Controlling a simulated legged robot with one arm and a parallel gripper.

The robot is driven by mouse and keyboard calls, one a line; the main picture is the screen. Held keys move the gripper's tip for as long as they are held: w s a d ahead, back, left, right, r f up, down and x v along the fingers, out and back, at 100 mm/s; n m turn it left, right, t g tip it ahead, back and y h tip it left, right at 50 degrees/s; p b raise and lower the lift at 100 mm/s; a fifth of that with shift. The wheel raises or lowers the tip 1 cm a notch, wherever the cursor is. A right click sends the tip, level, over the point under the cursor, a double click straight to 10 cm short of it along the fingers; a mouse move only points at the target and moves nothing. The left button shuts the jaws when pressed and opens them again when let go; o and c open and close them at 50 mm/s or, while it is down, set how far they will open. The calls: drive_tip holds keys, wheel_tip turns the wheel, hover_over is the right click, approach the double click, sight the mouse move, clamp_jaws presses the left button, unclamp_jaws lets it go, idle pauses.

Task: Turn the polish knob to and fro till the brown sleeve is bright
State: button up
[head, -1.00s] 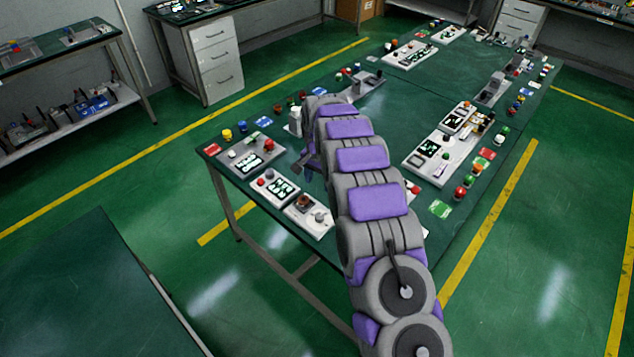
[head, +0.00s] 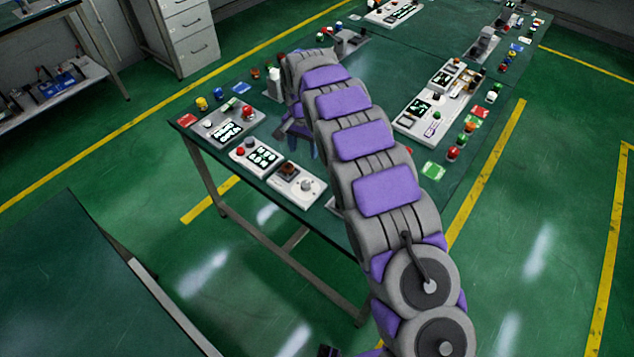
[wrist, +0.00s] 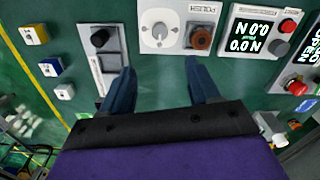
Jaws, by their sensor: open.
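The panel marked POLISH (wrist: 178,10) is at the top of the wrist view. It carries a round grey knob (wrist: 160,32) and, to the right of it, the brown sleeve (wrist: 201,40) in a dark ring. In the head view the panel (head: 312,197) lies at the table's near edge, with the brown sleeve (head: 287,168) and the pale knob (head: 307,186) on it. My gripper (wrist: 160,66) is open and empty, its two blue fingers apart and pointing toward the panel. The knob shows beyond the gap between them, not between the tips.
A display panel (wrist: 255,42) with a red and a grey button is right of the polish panel. A dark-switched panel (wrist: 102,45) is on the left, with several small blocks beyond it. The green table (head: 400,70) is bare in the middle. Floor is open around it.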

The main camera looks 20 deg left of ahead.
sight(305, 184)
wheel_tip(305, 184, down, 16)
drive_tip(key=b, duration=0.3)
drive_tip(key=shift+f, duration=0.25)
drive_tip(key=shift+c, duration=0.2)
drive_tip(key=c, duration=1)
drive_tip(key=shift+r+n+p, duration=0.15)
drive_tip(key=shift+n+p, duration=0.25)
drive_tip(key=shift+p, duration=0.05)
